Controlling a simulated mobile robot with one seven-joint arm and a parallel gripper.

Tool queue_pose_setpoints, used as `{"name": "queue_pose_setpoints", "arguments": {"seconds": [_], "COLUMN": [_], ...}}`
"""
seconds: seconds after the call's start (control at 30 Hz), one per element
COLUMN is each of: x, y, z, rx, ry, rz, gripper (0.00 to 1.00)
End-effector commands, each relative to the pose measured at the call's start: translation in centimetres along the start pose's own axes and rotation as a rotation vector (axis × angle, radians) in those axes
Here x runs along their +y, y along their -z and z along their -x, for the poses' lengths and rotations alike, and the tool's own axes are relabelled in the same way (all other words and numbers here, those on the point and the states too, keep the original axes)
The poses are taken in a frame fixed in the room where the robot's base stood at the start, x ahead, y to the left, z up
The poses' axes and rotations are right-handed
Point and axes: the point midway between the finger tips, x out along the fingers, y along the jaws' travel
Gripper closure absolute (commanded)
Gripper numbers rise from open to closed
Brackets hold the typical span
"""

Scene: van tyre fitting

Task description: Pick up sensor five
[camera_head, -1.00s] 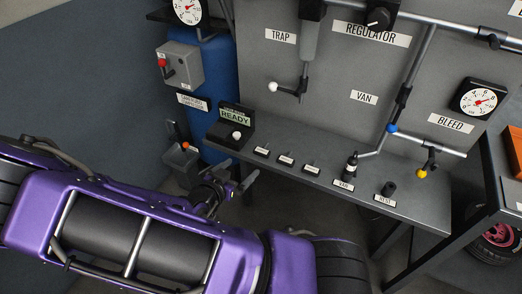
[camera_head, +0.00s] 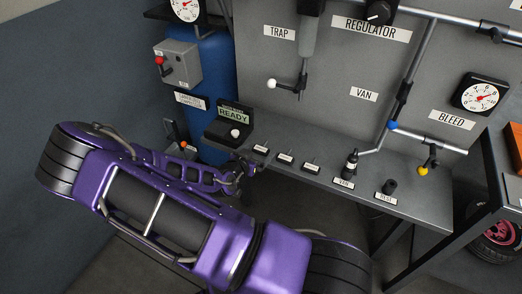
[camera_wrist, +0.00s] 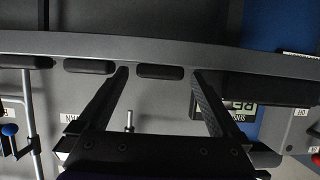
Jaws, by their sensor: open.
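Several small sensors stand along the bench in the head view: left (camera_head: 262,148), middle (camera_head: 286,157) and right (camera_head: 311,167). My gripper (camera_head: 240,178) is at the bench's front left edge, partly hidden by my arm. In the wrist view my gripper (camera_wrist: 160,73) is open, its two fingers apart with nothing visibly gripped. Dark blocks on the bench edge show near the fingertips, and a thin metal stem (camera_wrist: 129,120) shows between the fingers.
The READY box (camera_head: 234,125) stands left of the sensors. A black bottle-like part (camera_head: 351,165) is on the VAN spot and a dark stub (camera_head: 389,187) at REST. A wall panel with pipes and a lever (camera_head: 285,85) rises behind the bench (camera_head: 420,205).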

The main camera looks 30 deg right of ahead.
Motion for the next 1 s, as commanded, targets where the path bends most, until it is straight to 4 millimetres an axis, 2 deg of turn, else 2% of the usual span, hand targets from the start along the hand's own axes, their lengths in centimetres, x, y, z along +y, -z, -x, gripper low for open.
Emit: {"name": "queue_pose_setpoints", "arguments": {"seconds": [0.2, 0.63, 0.67, 0.87, 1.0], "x": [0.0, 0.0, 0.0, 0.0, -0.1], "y": [0.0, 0.0, 0.0, 0.1, 1.2], "z": [0.0, 0.0, 0.0, 0.0, 0.5], "rx": [0.000, 0.000, 0.000, 0.000, 0.001], "ry": [0.000, 0.000, 0.000, 0.000, 0.000], "rz": [0.000, 0.000, 0.000, -0.001, -0.003], "gripper": [0.02, 0.79, 0.82, 0.82, 0.82]}}
